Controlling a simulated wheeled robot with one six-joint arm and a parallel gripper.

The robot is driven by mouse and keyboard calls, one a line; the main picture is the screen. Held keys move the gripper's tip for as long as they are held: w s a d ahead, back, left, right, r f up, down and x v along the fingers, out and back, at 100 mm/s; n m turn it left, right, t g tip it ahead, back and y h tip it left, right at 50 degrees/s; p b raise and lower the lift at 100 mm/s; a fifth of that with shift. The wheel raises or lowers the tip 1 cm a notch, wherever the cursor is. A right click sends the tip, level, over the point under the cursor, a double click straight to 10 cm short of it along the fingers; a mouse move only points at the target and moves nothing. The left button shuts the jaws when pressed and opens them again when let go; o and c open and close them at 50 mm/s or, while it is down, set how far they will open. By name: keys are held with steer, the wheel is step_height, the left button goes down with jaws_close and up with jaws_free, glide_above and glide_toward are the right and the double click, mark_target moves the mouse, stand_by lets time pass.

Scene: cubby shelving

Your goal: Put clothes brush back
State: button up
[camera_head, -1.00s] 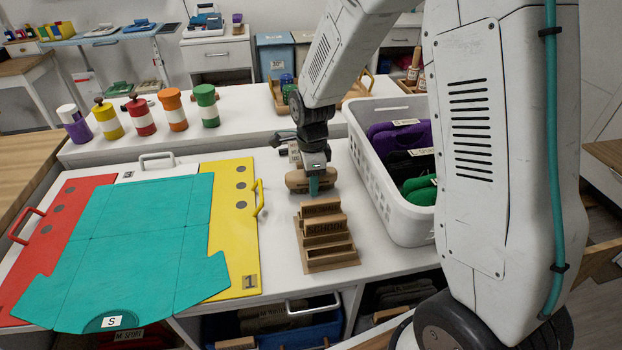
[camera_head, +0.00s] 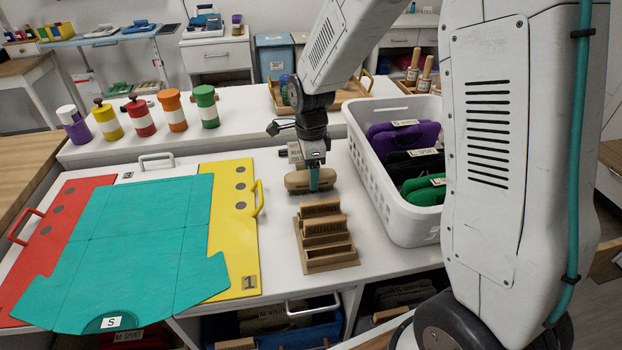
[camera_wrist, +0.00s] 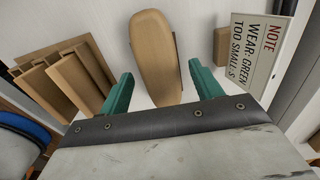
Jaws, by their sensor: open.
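The clothes brush (camera_head: 308,181) is a tan wooden oval lying on the white table, behind the stepped wooden holder. In the wrist view the brush (camera_wrist: 155,52) is upright in the picture, its near end between the two green fingers. My gripper (camera_wrist: 161,88) is open around that end, with a gap on each side. In the head view my gripper (camera_head: 314,180) points down at the brush and hides part of it. The wooden holder (camera_head: 325,240) has stepped slots with labels, one reading SCHOOL; it also shows in the wrist view (camera_wrist: 68,82).
A white basket (camera_head: 385,190) with purple, black and green items stands right of the brush. A note sign (camera_wrist: 255,50) and small wooden block (camera_wrist: 221,46) are near the brush. Colored canisters (camera_head: 140,115) stand behind.

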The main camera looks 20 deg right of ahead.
step_height(320, 180, up, 8)
steer(key=shift+f, duration=0.1)
steer(key=s+d+r+n, duration=0.2)
steer(key=s+r+n, duration=0.75)
steer(key=s, duration=0.45)
steer(key=s+d+r+n+t, duration=0.1)
steer(key=s+n, duration=0.9)
steer(key=s, duration=0.5)
steer(key=shift+r+n, duration=0.3)
steer(key=shift+n, duration=0.05)
steer(key=shift+d, duration=0.1)
